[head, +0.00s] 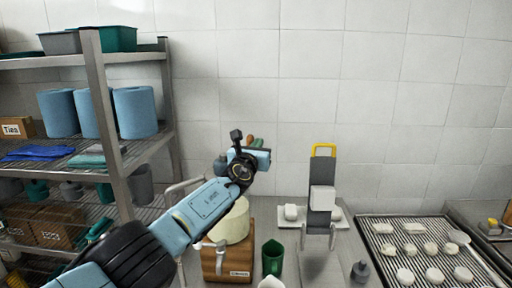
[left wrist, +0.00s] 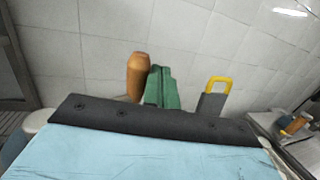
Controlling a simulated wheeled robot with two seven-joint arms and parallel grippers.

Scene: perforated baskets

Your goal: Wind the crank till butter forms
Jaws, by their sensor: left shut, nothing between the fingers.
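A churn stands on the counter below my left forearm in the head view, with a cream-coloured drum (head: 234,224) above a labelled wooden box (head: 229,264). A pale metal arm that looks like the crank (head: 207,245) sticks out at its left front. My left gripper (head: 262,158) is shut and empty, raised above and behind the drum, apart from the crank. My forearm hides part of the drum. In the left wrist view my gripper body fills the lower half, and its fingertips cannot be made out. The inside of the churn is hidden. My right gripper is not in view.
A grey upright device with a yellow handle (head: 323,151) stands further right. A rack tray (head: 368,236) holds several white pieces. A metal shelf (head: 97,98) stands at left. A tiled wall closes the back.

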